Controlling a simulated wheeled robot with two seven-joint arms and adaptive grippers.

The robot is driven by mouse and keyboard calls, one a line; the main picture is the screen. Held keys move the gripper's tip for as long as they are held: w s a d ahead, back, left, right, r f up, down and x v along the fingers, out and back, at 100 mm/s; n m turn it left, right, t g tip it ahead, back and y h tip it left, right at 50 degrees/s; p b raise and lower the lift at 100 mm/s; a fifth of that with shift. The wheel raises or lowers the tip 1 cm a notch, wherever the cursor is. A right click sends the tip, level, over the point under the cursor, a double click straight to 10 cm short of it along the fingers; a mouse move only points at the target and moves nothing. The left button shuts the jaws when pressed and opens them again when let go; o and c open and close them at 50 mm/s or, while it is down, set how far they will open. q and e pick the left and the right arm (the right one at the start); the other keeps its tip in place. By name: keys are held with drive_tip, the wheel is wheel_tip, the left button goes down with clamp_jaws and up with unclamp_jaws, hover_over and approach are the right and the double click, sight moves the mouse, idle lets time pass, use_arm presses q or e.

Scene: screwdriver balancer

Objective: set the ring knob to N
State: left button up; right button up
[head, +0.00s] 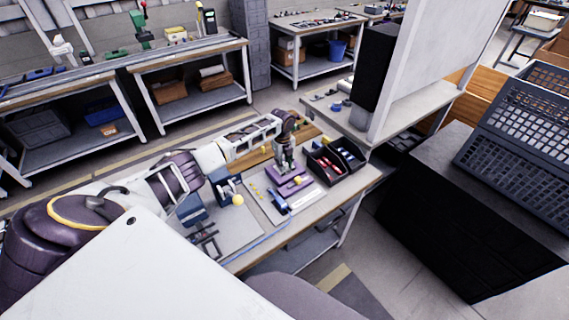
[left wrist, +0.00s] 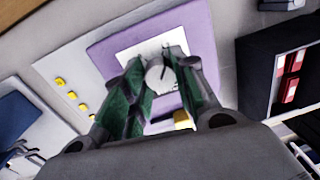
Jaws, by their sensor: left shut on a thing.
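The ring knob (left wrist: 157,76) is a small round pale-grey piece on a white plate (left wrist: 128,52) set on a purple block (left wrist: 108,52). The block (head: 284,194) also shows in the head view, on the workbench. My left gripper (head: 284,170) points down over the block. In the left wrist view its green-padded fingers (left wrist: 157,80) are shut on the knob, one on each side. A dark mark shows at the knob's far edge. I cannot read any letters on the plate, and the fingers hide part of it. My right gripper is in neither view.
Black bins (head: 336,160) with red items stand close to the right of the block. Several yellow pieces (left wrist: 68,90) lie on the pale mat.

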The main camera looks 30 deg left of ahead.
use_arm(q)
drive_tip(key=m+b, duration=0.1)
drive_tip(key=m, duration=0.4)
drive_tip(key=shift+m+b, duration=0.65)
drive_tip(key=shift+m, duration=1.95)
drive_tip(key=o, duration=1.1)
drive_tip(key=shift+c, duration=0.2)
drive_tip(key=shift+r, duration=0.15)
wheel_tip(320, 180, up, 12)
drive_tip(key=shift+a, duration=0.35)
